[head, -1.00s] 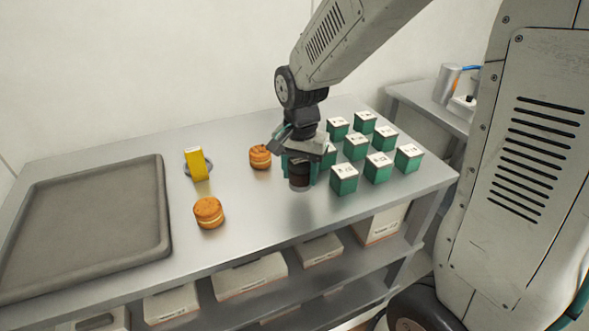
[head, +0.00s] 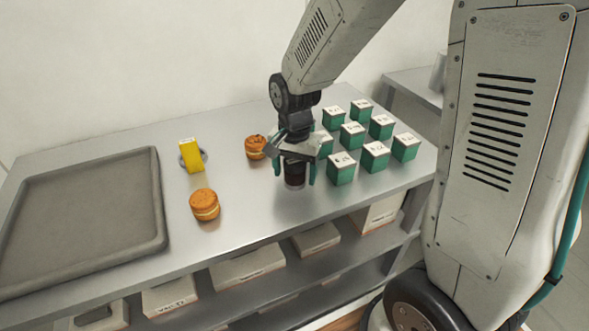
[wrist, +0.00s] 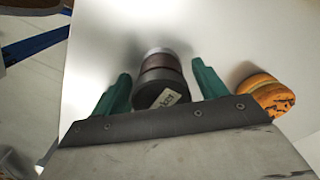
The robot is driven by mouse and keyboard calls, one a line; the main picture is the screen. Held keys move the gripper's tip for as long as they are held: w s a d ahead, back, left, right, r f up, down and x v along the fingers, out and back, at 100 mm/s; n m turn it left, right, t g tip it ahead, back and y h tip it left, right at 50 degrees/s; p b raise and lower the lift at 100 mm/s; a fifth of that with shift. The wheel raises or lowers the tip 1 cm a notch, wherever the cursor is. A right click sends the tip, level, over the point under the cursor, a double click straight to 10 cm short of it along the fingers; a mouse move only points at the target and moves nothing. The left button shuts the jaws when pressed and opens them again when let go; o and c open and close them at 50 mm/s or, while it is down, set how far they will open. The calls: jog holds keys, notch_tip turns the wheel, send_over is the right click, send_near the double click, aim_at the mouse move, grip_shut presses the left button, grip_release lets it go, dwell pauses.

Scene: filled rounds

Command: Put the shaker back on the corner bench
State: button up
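The shaker is a dark brown cylinder (head: 295,176) with a clear lower part, standing upright near the front edge of a steel bench (head: 245,205). In the wrist view the shaker (wrist: 160,80) shows its dark top with a small white label. My gripper (head: 295,170) reaches down over it, and its green fingers stand on either side of the shaker. In the wrist view my gripper (wrist: 160,88) shows a narrow gap between each finger and the shaker, so it looks open around it. I cannot tell which bench is the corner bench.
Several green boxes (head: 375,156) stand close to the right of my gripper. One round pastry (head: 255,147) is just left of it, another (head: 204,205) is farther left. A second bench (head: 415,84) stands behind right.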

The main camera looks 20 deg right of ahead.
aim_at(294, 161)
jog(key=shift+r, duration=0.1)
notch_tip(294, 161, up, 11)
jog(key=shift+r, duration=0.15)
jog(key=shift+s+r, duration=0.15)
jog(key=shift+r, duration=0.4)
jog(key=s+d+r+n, duration=0.1)
jog(key=s+n, duration=0.2)
jog(key=s, duration=0.4)
jog(key=s+d+r+n, duration=0.1)
jog(key=s+r+n, duration=0.1)
jog(key=s, duration=0.5)
jog(key=s+d+r+n+t, duration=0.1)
jog(key=s+n, duration=0.3)
jog(key=s, duration=0.3)
jog(key=shift+s+d+r, duration=0.2)
jog(key=shift+s+r, duration=0.05)
jog(key=shift+r, duration=0.1)
